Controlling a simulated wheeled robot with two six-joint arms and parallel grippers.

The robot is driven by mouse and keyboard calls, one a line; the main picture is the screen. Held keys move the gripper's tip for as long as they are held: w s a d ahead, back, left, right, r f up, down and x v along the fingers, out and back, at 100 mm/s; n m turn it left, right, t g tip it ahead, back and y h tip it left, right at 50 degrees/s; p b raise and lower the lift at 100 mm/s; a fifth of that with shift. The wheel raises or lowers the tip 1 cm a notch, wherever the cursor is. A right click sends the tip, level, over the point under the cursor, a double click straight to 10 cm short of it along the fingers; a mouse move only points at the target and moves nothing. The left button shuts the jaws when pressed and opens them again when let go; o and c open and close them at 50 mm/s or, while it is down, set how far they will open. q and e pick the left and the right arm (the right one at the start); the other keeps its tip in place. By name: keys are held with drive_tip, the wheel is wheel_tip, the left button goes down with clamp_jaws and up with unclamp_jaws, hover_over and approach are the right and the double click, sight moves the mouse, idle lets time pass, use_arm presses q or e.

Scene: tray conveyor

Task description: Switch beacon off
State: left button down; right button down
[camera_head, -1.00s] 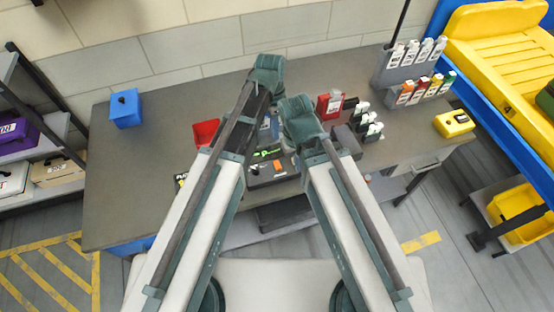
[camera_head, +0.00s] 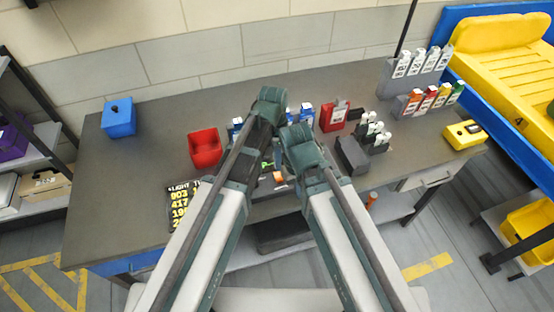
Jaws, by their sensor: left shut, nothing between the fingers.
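Between my two arms a dark panel (camera_head: 262,188) shows in part near the front of the workbench, with a green mark and an orange piece (camera_head: 279,176) on it. My arms cover much of it. A small orange cylinder (camera_head: 371,200) shows at the bench's front edge. I cannot tell for certain which of these belongs to the beacon, or whether it is lit. My left gripper is mostly hidden between the arms, near the panel; it is shut and holds nothing. My right gripper is hidden behind my right arm.
The workbench (camera_head: 130,195) holds a red bin (camera_head: 205,150), a blue box (camera_head: 119,118), a black sign with yellow numbers (camera_head: 183,205), a red container (camera_head: 334,116), bottle racks (camera_head: 435,76) and a yellow device (camera_head: 465,134). A yellow conveyor (camera_head: 500,62) stands at right. The left benchtop is mostly clear.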

sight(279, 178)
use_arm(q)
drive_tip(key=f+b, duration=0.2)
drive_tip(key=f, duration=0.1)
drive_tip(key=f+b, duration=0.1)
drive_tip(key=shift+s+d+f, duration=0.15)
drive_tip(key=shift+s+f, duration=0.15)
drive_tip(key=shift+s, duration=0.1)
